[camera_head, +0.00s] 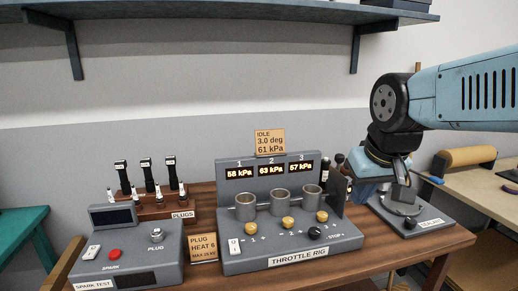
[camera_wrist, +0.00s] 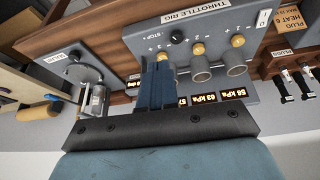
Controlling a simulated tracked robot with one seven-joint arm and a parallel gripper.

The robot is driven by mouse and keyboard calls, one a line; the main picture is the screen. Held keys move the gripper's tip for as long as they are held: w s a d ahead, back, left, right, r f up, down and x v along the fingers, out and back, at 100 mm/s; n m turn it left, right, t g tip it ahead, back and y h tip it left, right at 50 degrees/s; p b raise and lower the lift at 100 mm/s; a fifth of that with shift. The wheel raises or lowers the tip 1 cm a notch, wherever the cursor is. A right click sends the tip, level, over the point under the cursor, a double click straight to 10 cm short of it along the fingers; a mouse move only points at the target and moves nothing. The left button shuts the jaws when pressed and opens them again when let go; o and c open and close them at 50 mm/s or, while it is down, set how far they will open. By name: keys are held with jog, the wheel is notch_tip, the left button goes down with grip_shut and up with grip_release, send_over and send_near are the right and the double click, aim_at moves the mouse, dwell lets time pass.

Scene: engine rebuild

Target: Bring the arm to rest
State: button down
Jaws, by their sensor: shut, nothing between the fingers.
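My blue arm comes in from the right in the head view and bends down at a black joint. My gripper (camera_head: 396,172) hangs low at the right end of the bench, close to the right side of the throttle rig (camera_head: 290,262); its fingertips are partly hidden there. In the wrist view my gripper's blue fingers (camera_wrist: 157,62) are together and empty, in front of the throttle rig (camera_wrist: 220,90). Whether they touch anything cannot be told.
A grey valve station (camera_head: 420,222) stands right of the rig, close to my gripper. A spark test box (camera_head: 135,260) and a plug rack (camera_head: 160,208) are at left. A dark shelf (camera_head: 230,16) runs above. Open wall space lies between shelf and bench.

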jog(key=shift+m+t, duration=0.5)
jog(key=shift+m, duration=0.2)
jog(key=s+d, duration=0.3)
jog(key=shift+s+d+r, duration=0.15)
jog(key=shift+s+d, duration=0.05)
jog(key=shift+s, duration=0.05)
